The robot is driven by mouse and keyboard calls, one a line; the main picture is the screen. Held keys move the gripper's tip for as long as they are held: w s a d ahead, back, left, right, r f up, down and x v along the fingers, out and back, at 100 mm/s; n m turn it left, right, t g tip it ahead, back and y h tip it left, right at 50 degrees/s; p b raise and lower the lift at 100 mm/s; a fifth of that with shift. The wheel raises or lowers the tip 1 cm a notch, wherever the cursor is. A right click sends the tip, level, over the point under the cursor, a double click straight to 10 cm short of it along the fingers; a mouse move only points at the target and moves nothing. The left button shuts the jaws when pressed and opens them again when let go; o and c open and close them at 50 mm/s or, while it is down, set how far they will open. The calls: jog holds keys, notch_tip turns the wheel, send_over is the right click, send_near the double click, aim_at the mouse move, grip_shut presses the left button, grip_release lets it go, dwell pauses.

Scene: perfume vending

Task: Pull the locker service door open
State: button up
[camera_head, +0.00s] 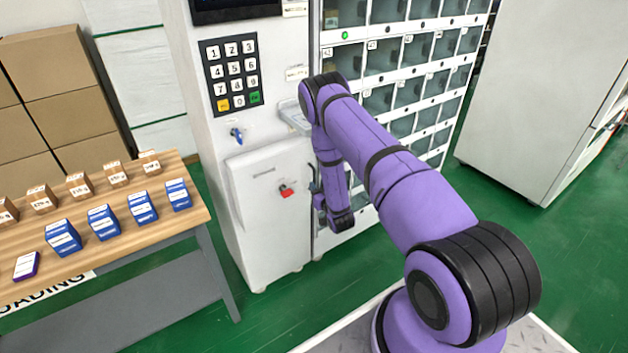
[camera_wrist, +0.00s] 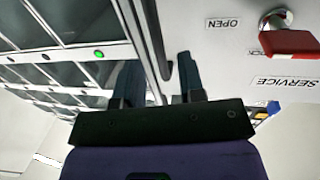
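The service door (camera_head: 262,215) is a white panel low on the cabinet front and looks closed. A red latch knob (camera_head: 286,190) sits on it. In the wrist view the red knob (camera_wrist: 290,42) is large at the upper right, on a round silver base beside OPEN, LOCK and SERVICE labels. A dark upright bar (camera_wrist: 155,35), seemingly a handle, runs near the panel's edge. My gripper (camera_wrist: 160,78) has its two dark fingers apart, with the bar between them. I cannot tell whether they touch it. In the head view my gripper (camera_head: 318,197) is at the door's right edge, partly hidden.
Glass-fronted lockers (camera_head: 385,55) stand to the right, with a green light. A wooden table (camera_head: 120,245) with small boxes is at left. Green floor lies open in front of the door.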

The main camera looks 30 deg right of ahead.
aim_at(314, 180)
jog(key=shift+w+d, duration=0.2)
jog(key=shift+w, duration=0.85)
jog(key=shift+w+d, duration=0.15)
jog(key=shift+w, duration=0.9)
grip_shut()
